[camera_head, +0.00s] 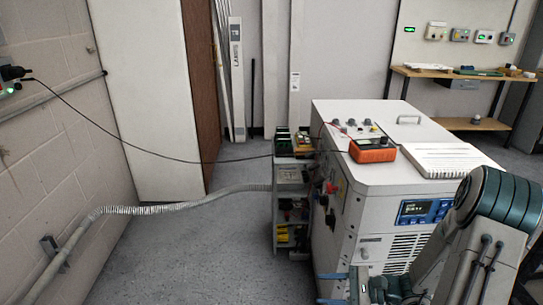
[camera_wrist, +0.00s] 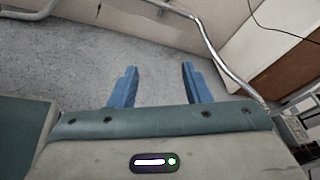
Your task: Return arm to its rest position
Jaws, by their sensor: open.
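My arm shows at the lower right of the head view, bent in front of the white cabinet. My gripper (camera_head: 335,288) is low at the bottom edge of that view, its blue fingers pointing left beside the cabinet's lower left side. In the wrist view my gripper (camera_wrist: 157,85) has its two blue fingers spread apart with nothing between them. Grey floor shows beyond the fingertips.
The white cabinet (camera_head: 345,205) carries an orange meter (camera_head: 372,151) and a white lidded box (camera_head: 449,159). A small shelf cart (camera_head: 291,177) stands at its left. A black cable (camera_head: 130,147) and a grey conduit (camera_head: 160,206) cross the left side. Floor (camera_head: 180,265) at left is clear.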

